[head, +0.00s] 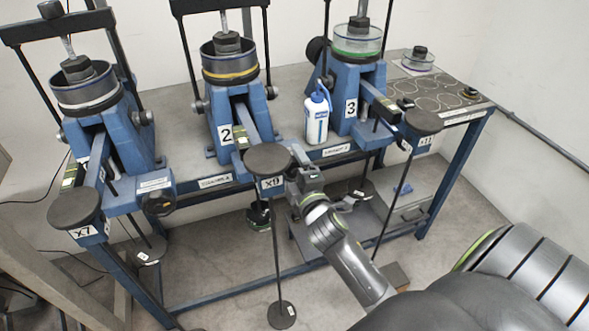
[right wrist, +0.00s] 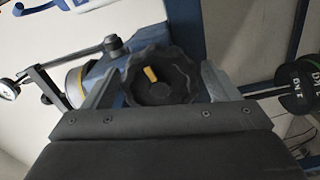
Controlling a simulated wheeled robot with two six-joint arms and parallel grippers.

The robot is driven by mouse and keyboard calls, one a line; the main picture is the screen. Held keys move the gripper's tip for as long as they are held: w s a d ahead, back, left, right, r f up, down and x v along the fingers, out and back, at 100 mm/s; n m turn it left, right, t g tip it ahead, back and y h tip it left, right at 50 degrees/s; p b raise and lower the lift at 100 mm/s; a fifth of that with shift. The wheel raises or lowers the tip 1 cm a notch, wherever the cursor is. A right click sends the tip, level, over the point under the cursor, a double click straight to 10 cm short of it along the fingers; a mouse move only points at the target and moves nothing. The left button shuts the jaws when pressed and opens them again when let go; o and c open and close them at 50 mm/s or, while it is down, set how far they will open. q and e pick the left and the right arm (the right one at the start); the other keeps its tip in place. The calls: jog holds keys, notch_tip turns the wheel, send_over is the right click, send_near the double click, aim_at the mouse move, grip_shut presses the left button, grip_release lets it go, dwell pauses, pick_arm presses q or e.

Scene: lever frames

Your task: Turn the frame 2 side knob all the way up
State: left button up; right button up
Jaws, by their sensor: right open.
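Frame 2 (head: 227,133) is the middle blue lever frame on the bench, with a "2" label and a yellow-banded ring. Its side knob (right wrist: 160,82) is black and lobed with a yellow mark, seen close in the right wrist view. The mark points up and slightly left in that view. In the head view my gripper and arm hide the knob. My right gripper (head: 303,180) is at the right side of frame 2's front end, below the x9 disc. Its jaws are open, one finger on each side of the knob; I cannot tell whether they touch it. My left gripper is not in view.
Frame 1 (head: 120,140) with its black side knob (head: 158,204) stands left, frame 3 (head: 368,95) right. A white bottle (head: 317,115) stands between frames 2 and 3. The round x9 disc (head: 268,159) is close above my gripper. Hanging rods and weights occupy the space below.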

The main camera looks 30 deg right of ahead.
jog(key=shift+s, duration=0.1)
jog(key=p+v, duration=0.1)
jog(key=v, duration=0.5)
dwell(0.5)
jog(key=s+f+m+g+y, duration=0.1)
jog(key=s+f+m+g, duration=0.3)
jog(key=f, duration=1.2)
jog(key=s+f+m+g+y, duration=0.15)
jog(key=s+f+g, duration=0.3)
jog(key=f, duration=1.15)
jog(key=s+f+m+g, duration=0.2)
jog(key=s+f, duration=0.4)
jog(key=s, duration=0.4)
jog(key=s+f+m+g+p, duration=0.1)
jog(key=s+f+m+g, duration=0.2)
jog(key=s+f, duration=0.3)
jog(key=s+f+m+g, duration=0.3)
jog(key=s+f, duration=0.3)
jog(key=s, duration=0.8)
jog(key=shift+s+a+f, duration=0.35)
jog(key=shift+a, duration=0.15)
